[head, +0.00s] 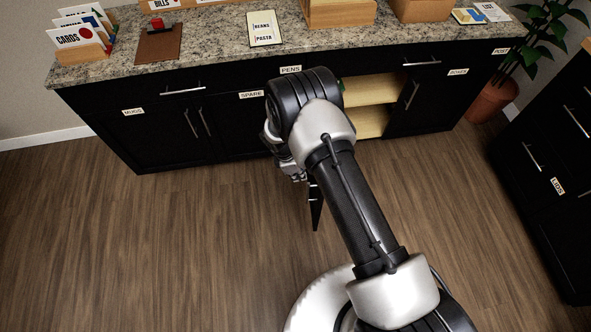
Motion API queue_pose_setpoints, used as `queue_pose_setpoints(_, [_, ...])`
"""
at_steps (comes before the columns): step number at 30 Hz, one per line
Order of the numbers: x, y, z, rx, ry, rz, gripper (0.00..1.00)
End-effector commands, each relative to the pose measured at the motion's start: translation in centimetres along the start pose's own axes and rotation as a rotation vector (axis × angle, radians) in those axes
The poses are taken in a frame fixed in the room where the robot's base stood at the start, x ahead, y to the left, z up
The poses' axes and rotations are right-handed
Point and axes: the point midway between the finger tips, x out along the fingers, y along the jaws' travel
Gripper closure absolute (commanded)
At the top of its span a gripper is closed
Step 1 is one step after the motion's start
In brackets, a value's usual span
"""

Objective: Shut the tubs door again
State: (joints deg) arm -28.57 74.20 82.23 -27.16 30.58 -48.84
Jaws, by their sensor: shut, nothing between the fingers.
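The black counter cabinet has an open compartment (372,105) with pale wooden shelves, right of my arm. A thin dark panel (316,208) juts out over the floor beside my gripper. It looks like the open door seen nearly edge-on, largely hidden by my arm. No tubs label is readable. My gripper (298,175) points down in front of the cabinet, just left of this panel. It is shut and empty, and partly hidden by my wrist. I cannot tell whether it touches the panel.
Closed doors labelled mugs (133,112) and spare (251,95) are at left; a boxes door (440,95) is at right. The granite counter (205,35) holds card files and signs. A dark drawer unit (545,180) and a plant (495,95) stand at right. The left floor is clear.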

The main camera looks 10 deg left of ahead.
Motion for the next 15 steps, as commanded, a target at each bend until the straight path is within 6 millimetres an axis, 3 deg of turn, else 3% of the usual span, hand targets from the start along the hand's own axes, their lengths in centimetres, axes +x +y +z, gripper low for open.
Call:
queue_pose_setpoints(2, [2.0, -0.1, -0.1, 0.002, 0.000, -0.002, 1.00])
queue_pose_setpoints(7, [2.0, 0.0, 2.7, 0.004, 0.000, 0.000, 1.00])
queue_pose_setpoints(15, [2.1, 0.0, 3.9, 0.002, 0.000, 0.001, 1.00])
